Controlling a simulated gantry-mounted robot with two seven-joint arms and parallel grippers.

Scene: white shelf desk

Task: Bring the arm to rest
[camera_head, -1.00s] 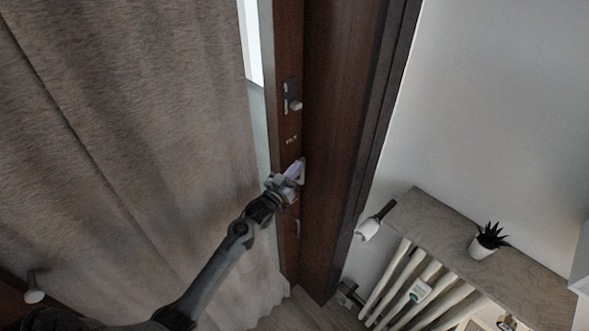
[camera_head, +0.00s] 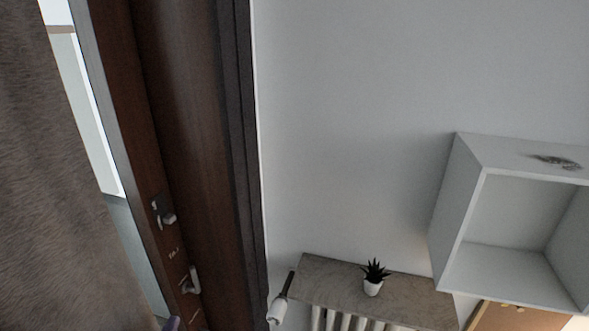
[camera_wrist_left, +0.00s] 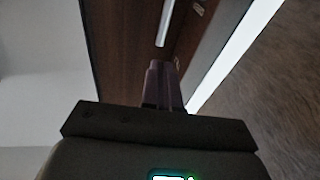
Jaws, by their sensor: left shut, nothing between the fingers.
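The tip of my left gripper (camera_head: 172,323) just shows at the bottom edge of the head view, below the door handle (camera_head: 191,281). The rest of that arm is out of the head view. In the left wrist view the fingers of my left gripper (camera_wrist_left: 165,85) are together with nothing between them. They point toward the dark wooden door (camera_wrist_left: 125,40), where a pale metal bar (camera_wrist_left: 164,25) lies beyond the fingertips. Whether the fingers touch the door I cannot tell. My right gripper is in neither view.
A brown curtain (camera_head: 50,200) hangs at the left beside the door edge. A shelf (camera_head: 330,284) with a potted plant (camera_head: 373,280) sits above a radiator (camera_head: 345,322) at the lower right. An open white wall box (camera_head: 447,215) is at the right.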

